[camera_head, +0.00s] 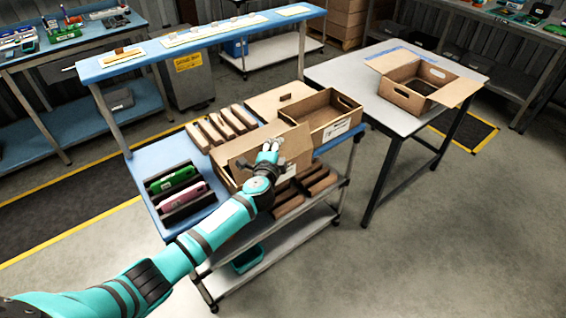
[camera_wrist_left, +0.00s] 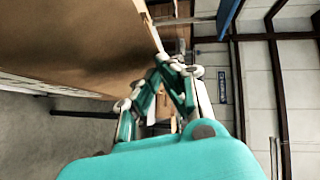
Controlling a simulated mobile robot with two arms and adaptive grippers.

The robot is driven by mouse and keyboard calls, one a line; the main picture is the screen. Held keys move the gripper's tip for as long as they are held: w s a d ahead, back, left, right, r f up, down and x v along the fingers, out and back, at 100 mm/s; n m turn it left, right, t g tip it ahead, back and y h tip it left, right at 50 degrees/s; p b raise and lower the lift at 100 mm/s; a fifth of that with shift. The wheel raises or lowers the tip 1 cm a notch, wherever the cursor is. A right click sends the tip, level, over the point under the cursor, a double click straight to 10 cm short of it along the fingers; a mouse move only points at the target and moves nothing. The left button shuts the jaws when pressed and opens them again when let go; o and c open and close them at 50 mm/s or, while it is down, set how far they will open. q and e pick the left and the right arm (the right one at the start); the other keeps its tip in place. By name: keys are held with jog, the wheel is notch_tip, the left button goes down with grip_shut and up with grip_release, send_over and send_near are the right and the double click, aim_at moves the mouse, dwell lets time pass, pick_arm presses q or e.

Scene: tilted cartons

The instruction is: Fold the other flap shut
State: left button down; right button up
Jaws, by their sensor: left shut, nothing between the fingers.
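A tilted brown carton (camera_head: 239,165) stands on the blue-topped workbench, with a raised cardboard panel at its top. My left gripper (camera_head: 268,150) is in front of this panel, near its upper edge. In the left wrist view, the gripper (camera_wrist_left: 172,62) has its fingertips together and empty, close beside a large cardboard face (camera_wrist_left: 75,40) on the left. I cannot tell if the fingers touch the cardboard. My arm hides part of the carton, and the state of its other flap cannot be made out. My right gripper is not in view.
An open carton (camera_head: 325,118) stands right behind. A black rack (camera_head: 180,187) with green and pink items is at left; brown dividers (camera_head: 305,188) lie at right. An open-flapped carton (camera_head: 408,90) stands on the grey table (camera_head: 335,75). An overhead shelf (camera_head: 205,45) spans the bench's back.

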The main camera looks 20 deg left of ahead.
pick_arm(q)
jog(key=shift+w+a+n+g, duration=0.4)
jog(key=shift+w+a, duration=0.15)
jog(key=shift+w+a+f, duration=0.15)
jog(key=shift+a, duration=0.05)
jog(key=shift+w+a+f, duration=0.2)
jog(key=shift+w+a, duration=0.15)
jog(key=shift+a, duration=0.15)
jog(key=shift+n+g+h, duration=0.4)
jog(key=shift+g, duration=0.2)
jog(key=shift+w+a+f+b, duration=0.15)
jog(key=shift+w+a+f, duration=0.35)
jog(key=shift+f, duration=0.2)
jog(key=shift+w+a+f+b, duration=0.2)
jog(key=shift+w+a+f, duration=0.2)
jog(key=shift+a+f, duration=0.3)
jog(key=shift+w+a+f+b, duration=0.15)
jog(key=shift+w+a+f, duration=0.35)
jog(key=shift+f, duration=0.2)
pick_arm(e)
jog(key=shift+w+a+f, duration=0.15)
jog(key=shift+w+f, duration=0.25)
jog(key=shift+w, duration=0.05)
pick_arm(q)
jog(key=shift+f, duration=0.1)
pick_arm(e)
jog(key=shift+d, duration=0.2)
